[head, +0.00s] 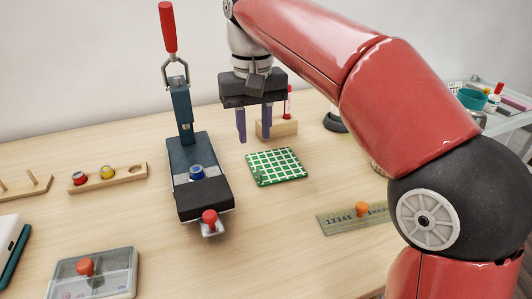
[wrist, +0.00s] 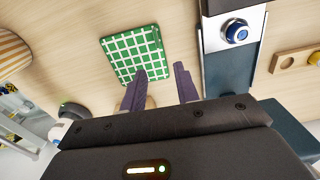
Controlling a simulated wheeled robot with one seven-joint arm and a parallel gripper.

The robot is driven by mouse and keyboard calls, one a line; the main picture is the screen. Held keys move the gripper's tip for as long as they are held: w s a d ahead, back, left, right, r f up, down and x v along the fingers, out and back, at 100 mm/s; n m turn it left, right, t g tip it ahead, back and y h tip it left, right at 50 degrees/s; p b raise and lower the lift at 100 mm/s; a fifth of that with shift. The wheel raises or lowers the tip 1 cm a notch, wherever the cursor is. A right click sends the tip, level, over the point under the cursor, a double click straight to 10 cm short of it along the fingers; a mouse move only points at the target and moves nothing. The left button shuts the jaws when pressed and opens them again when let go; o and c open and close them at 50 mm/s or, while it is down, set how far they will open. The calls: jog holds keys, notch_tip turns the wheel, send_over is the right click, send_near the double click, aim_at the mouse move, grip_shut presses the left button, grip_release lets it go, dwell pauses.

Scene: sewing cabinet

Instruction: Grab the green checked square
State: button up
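The green checked square (head: 276,166) lies flat on the table, right of the dark blue press, green with white grid lines. In the wrist view the square (wrist: 130,50) lies just beyond my fingertips, a little left of centre. My gripper (head: 256,138) is above the table, fingers pointing down, over the area behind the square and beside the press. In the wrist view its two purple fingers (wrist: 160,73) are apart with nothing between them. The left finger's tip overlaps the square's near edge in that view; I cannot tell its exact height above it.
The tall press (head: 184,158) with a red handle stands left of the square. A wooden block (head: 277,128) with a red-topped stick is behind. A ruler (head: 338,220) with an orange knob lies front right. A wooden spool holder (head: 118,178) is left. Table in front of the square is clear.

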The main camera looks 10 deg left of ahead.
aim_at(258, 168)
jog(key=f, duration=0.2)
jog(key=f+b, duration=0.1)
jog(key=f, duration=0.1)
jog(key=s+f+b, duration=0.1)
jog(key=f, duration=0.2)
jog(key=shift+d, duration=0.4)
jog(key=shift+f, duration=0.35)
grip_shut()
